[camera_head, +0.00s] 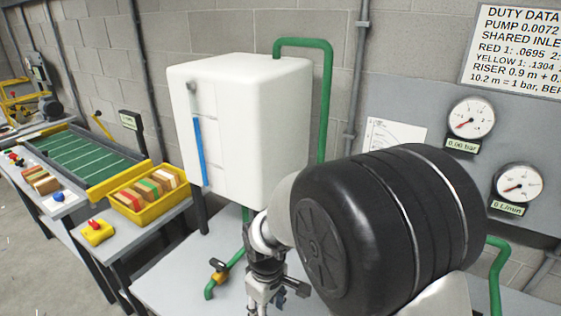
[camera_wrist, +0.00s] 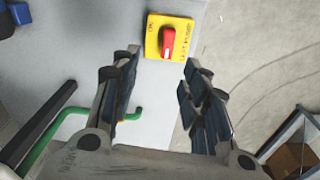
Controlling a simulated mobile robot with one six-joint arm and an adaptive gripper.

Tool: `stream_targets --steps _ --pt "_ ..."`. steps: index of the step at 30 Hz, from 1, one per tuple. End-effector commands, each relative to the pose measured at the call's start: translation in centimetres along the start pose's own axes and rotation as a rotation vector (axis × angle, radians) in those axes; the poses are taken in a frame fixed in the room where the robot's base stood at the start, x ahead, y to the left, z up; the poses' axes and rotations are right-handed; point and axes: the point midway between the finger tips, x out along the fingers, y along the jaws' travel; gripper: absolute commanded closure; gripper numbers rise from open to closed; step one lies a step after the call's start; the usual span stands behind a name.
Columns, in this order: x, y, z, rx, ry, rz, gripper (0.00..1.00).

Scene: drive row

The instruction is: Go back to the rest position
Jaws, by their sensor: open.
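My gripper (camera_wrist: 160,80) is open and empty in the wrist view, its two dark padded fingers spread apart. Beyond the fingertips, a yellow switch plate (camera_wrist: 170,37) with a red knob sits on a pale grey surface (camera_wrist: 65,62). The gripper appears apart from the switch. In the head view my dark arm link fills the centre right, and part of my gripper (camera_head: 263,290) shows below it, with its fingertips cut off or hidden.
A white tank (camera_head: 240,130) stands behind, with green pipes (camera_head: 327,110) around it. Two gauges (camera_head: 472,118) hang on the right panel. A yellow bin (camera_head: 150,200) of coloured blocks and a green conveyor (camera_head: 85,155) are at left. Open floor (camera_wrist: 265,75) lies right in the wrist view.

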Motion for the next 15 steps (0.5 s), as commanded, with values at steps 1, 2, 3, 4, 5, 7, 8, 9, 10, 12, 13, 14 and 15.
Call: stream_targets --steps 1,2,3,4,5,7,8,9,10,12,13,14,15 --pt "-2.5 0.8 1.0 0.052 0.024 0.015 0.58" --pt "-3.8 1.0 1.7 0.082 0.035 0.022 0.58" --pt "-5.4 1.4 2.6 0.125 0.049 0.031 0.58" --pt "-6.5 1.5 3.4 0.156 0.058 0.037 0.58" --pt "-7.6 1.7 4.2 0.187 0.069 0.044 0.58" --pt "-10.0 1.9 6.1 0.259 0.092 0.058 0.58" --pt "-11.0 1.9 6.9 0.290 0.103 0.064 0.58" --pt "-12.2 1.9 8.1 0.332 0.116 0.072 0.58" --pt "-13.1 1.8 9.0 0.361 0.126 0.079 0.58" --pt "-14.9 1.6 11.0 0.433 0.150 0.093 0.58" --pt "-15.6 1.4 11.9 0.465 0.162 0.099 0.58" --pt "-16.3 1.2 12.8 0.495 0.172 0.105 0.58" --pt "-17.1 0.9 14.0 0.535 0.186 0.113 0.58"
